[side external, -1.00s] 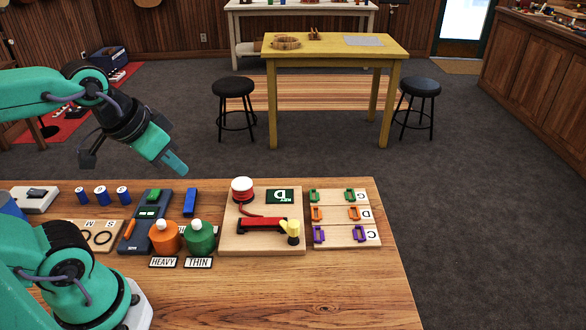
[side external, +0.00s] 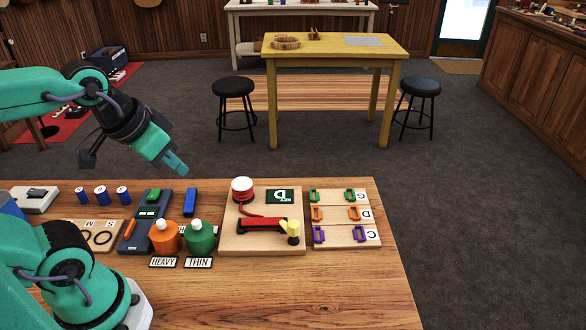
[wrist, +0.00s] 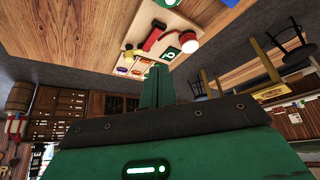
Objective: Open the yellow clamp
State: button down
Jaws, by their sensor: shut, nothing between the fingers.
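The yellow clamp (side external: 293,229) stands upright at the right end of a dark red and black bar (side external: 262,224) on a wooden board (side external: 235,245). Whether its jaw is closed is too small to tell. In the wrist view the clamp is small, near the bar's end (wrist: 129,53). My gripper (side external: 180,168) is shut and empty. It is raised, up and left of the board, apart from the clamp. Its fingers also show in the wrist view (wrist: 158,72).
The table front right is clear.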

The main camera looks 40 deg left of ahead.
jog(key=c, duration=2.1)
grip_release()
jog(key=o, duration=0.7)
jog(key=shift+w, duration=0.1)
jog(key=shift+c, duration=0.2)
jog(key=o, duration=0.3)
jog(key=shift+w+d, duration=0.1)
jog(key=shift+w, duration=0.1)
jog(key=w+d+f+n+g, duration=0.2)
jog(key=w+d+f, duration=0.1)
jog(key=w+d, duration=0.1)
jog(key=w+d+f+n+g, duration=0.1)
jog(key=w+d+f+n, duration=0.2)
jog(key=w, duration=0.4)
jog(key=w+d+f+n+g, duration=0.2)
jog(key=w+d+f, duration=0.2)
jog(key=w+f, duration=0.1)
jog(key=shift+w+d+g, duration=0.3)
jog(key=shift+w, duration=0.2)
jog(key=shift+w+d+f+n, duration=0.1)
jog(key=shift+d+n, duration=0.05)
jog(key=shift+n, duration=0.15)
jog(key=shift+f, duration=0.1)
